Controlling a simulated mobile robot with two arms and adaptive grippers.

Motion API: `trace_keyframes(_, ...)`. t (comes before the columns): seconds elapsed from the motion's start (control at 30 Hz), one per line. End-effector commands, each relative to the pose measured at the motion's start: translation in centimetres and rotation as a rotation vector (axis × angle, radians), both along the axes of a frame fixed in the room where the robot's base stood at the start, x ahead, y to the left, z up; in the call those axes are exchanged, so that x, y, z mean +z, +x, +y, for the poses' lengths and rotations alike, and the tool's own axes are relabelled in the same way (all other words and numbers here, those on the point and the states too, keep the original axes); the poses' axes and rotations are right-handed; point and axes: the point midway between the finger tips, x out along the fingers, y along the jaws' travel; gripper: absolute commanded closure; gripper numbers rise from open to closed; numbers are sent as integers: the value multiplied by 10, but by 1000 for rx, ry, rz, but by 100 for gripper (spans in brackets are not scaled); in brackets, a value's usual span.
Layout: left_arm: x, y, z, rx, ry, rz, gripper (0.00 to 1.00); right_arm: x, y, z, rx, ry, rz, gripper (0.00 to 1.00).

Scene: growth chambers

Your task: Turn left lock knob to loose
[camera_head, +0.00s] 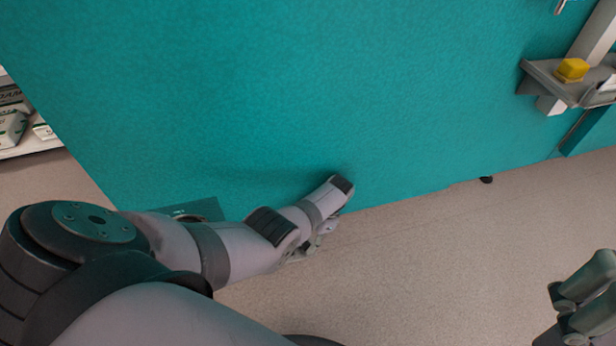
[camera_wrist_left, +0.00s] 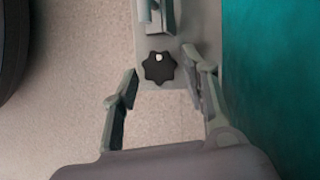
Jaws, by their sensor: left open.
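A black star-shaped lock knob (camera_wrist_left: 158,70) with a small white mark near its top sits on a grey bracket (camera_wrist_left: 180,30) in the left wrist view. My left gripper (camera_wrist_left: 163,75) is open, with one finger on each side of the knob. The left finger is clearly apart from it; whether the right finger touches it I cannot tell. In the head view my left gripper (camera_head: 308,244) is mostly hidden by its own wrist, and I cannot make out the knob. My right gripper (camera_head: 582,295) is at the lower right edge, partly cut off.
A large teal panel (camera_head: 270,90) stands close along my left arm. A grey shelf bracket (camera_head: 550,84) with a yellow block (camera_head: 571,69) juts out at the upper right. White packages (camera_head: 12,130) lie on a shelf at far left. The beige floor (camera_head: 430,270) is clear between my arms.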

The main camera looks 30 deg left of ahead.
Motion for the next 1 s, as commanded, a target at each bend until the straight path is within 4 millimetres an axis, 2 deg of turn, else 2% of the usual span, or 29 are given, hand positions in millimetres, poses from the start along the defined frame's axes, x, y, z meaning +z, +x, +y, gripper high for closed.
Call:
trace_keyframes(0.17, 13, -2, 0, 0, 0, -1, 58, 0, 0, 0, 1, 0, -1, 2)
trace_keyframes(0.7, 78, -1, 1, 1, 0, 0, 58, 0, 0, 0, 1, -1, -2, 2)
trace_keyframes(1.0, 89, -2, 0, 1, 0, 1, 58, 0, 0, 0, 1, -1, -2, 2)
